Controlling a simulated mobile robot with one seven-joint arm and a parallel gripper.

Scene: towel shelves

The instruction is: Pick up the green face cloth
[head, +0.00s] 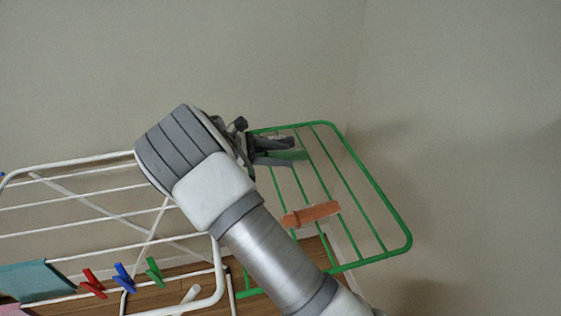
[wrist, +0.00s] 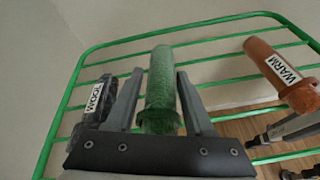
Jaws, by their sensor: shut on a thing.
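The green face cloth (wrist: 160,88) is a rolled, fuzzy green bundle between my two fingers in the wrist view. My gripper (wrist: 160,74) is shut on it, one finger along each side. In the head view my gripper (head: 291,152) is over the far left part of the green rack, with a strip of the green face cloth (head: 297,155) showing between the fingers. I cannot tell whether the cloth still touches the rack bars.
The green rack (head: 378,197) also holds an orange roll (head: 311,214), labelled WARM in the wrist view (wrist: 283,75), and a dark roll labelled WOOL (wrist: 95,98) close beside my left finger. A white rack (head: 75,160) at left carries a teal cloth (head: 33,281) and coloured pegs (head: 123,277).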

